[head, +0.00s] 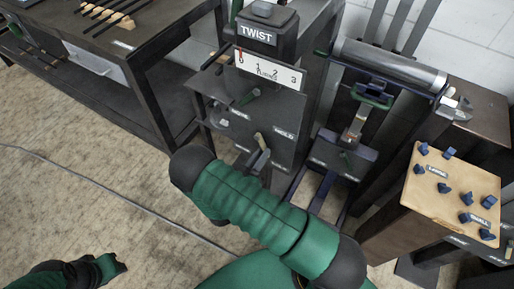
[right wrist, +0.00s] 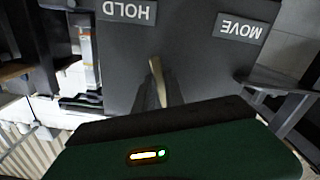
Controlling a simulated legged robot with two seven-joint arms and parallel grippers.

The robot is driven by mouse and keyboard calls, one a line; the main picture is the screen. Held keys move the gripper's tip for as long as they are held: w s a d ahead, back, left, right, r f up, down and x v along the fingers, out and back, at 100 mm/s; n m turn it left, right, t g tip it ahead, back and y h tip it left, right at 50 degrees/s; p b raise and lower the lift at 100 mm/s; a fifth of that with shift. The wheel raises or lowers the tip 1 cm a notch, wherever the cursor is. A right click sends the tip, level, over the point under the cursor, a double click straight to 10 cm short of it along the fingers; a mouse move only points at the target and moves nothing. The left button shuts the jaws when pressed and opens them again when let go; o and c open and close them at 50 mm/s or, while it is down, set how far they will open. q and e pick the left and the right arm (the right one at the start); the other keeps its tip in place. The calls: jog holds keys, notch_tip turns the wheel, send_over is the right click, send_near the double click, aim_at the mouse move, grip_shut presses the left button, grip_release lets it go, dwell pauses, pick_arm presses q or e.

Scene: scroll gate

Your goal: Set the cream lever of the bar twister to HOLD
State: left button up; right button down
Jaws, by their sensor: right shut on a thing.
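The bar twister (head: 268,40) is a dark machine with a TWIST sign on top. Its cream lever (head: 260,141) shows low on the front panel, between a left label and a HOLD label (head: 283,132) on the right. My right gripper (head: 262,154) is shut on the lever, and my forearm hides part of the panel. In the right wrist view the picture is upside down: the lever (right wrist: 157,82) stands between HOLD (right wrist: 129,11) and MOVE (right wrist: 240,27), its far end leaning towards HOLD. My left gripper (head: 110,266) is at the lower left, away from the machine; its jaws are unclear.
A numbered white scale (head: 268,68) with a red pointer sits above the panel. A second machine with a grey cylinder (head: 390,66) stands to the right, beside a tan board (head: 455,195) with blue pieces. A dark bench (head: 120,35) is at left. A cable crosses the floor.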

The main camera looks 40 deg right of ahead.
jog(key=shift+s+d+r+n+p, duration=0.15)
jog(key=shift+s+n+p, duration=0.3)
jog(key=shift+n, duration=0.3)
jog(key=shift+s+r+n+p, duration=0.15)
jog(key=shift+s+n+p, duration=0.1)
jog(key=shift+n+p, duration=0.4)
jog(key=c, duration=1.7)
grip_release()
jog(key=o, duration=0.3)
jog(key=shift+r, duration=0.15)
